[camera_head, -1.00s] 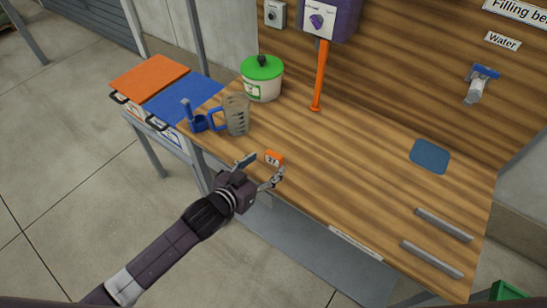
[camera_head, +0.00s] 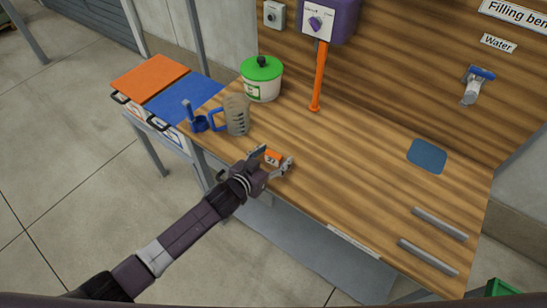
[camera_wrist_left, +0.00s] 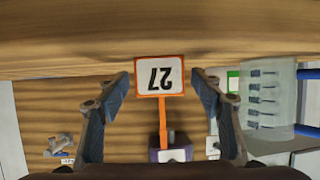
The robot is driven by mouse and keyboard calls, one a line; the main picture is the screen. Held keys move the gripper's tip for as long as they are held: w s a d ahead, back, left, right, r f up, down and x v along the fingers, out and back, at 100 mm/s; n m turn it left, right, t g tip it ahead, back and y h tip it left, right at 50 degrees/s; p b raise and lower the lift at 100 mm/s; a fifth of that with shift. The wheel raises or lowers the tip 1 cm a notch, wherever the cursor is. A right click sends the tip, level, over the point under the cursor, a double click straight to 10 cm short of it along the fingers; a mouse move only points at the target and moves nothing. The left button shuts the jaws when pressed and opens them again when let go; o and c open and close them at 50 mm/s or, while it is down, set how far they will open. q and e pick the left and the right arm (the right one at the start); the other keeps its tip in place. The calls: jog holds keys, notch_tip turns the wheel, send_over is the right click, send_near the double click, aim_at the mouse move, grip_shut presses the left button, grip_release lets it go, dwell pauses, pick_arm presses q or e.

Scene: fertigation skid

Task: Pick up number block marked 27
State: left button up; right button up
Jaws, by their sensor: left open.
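The number block (camera_head: 273,157) is a small orange block with a white face, standing on the wooden bench near its front edge. In the left wrist view the block (camera_wrist_left: 160,76) shows its white face with an orange rim and the number 27, upside down in that picture. My left gripper (camera_head: 274,158) is open, with its fingers on either side of the block. In the wrist view the fingers (camera_wrist_left: 163,85) are apart, with a gap between each finger and the block. My right gripper is in neither view.
A clear measuring jug (camera_head: 237,115) with a blue handle and a blue item (camera_head: 194,118) stand left of the block. A green-lidded tub (camera_head: 262,79) and an orange post (camera_head: 320,77) are behind. The bench (camera_head: 350,175) right of the block is clear up to two grey bars (camera_head: 440,224).

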pick_arm(q)
jog(key=shift+c, duration=0.3)
jog(key=c, duration=1.1)
jog(key=shift+r, duration=0.1)
